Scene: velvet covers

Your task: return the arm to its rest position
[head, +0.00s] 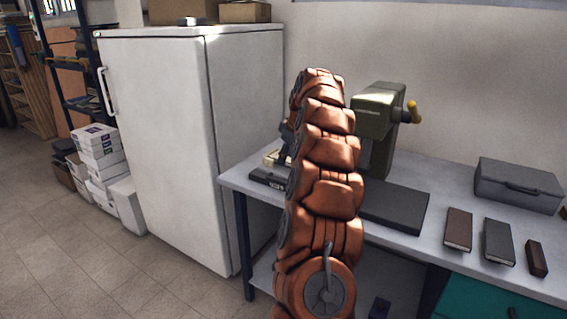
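My copper-coloured arm rises upright through the middle of the head view, in front of the workbench (445,190). Its upper end stands before the wall and the green machine. My gripper (286,137) shows only as a small dark part past the left edge of the arm, above the bench's left end. Its fingers are hidden by the arm links, so I cannot see whether it is open or holds anything.
On the bench are a green machine (375,112) with a yellow knob, a dark slab (397,208), a grey case (515,184), a brown book (458,229), a grey book (498,241) and a small brown block (537,258). A white fridge (160,130) stands left; floor before it is clear.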

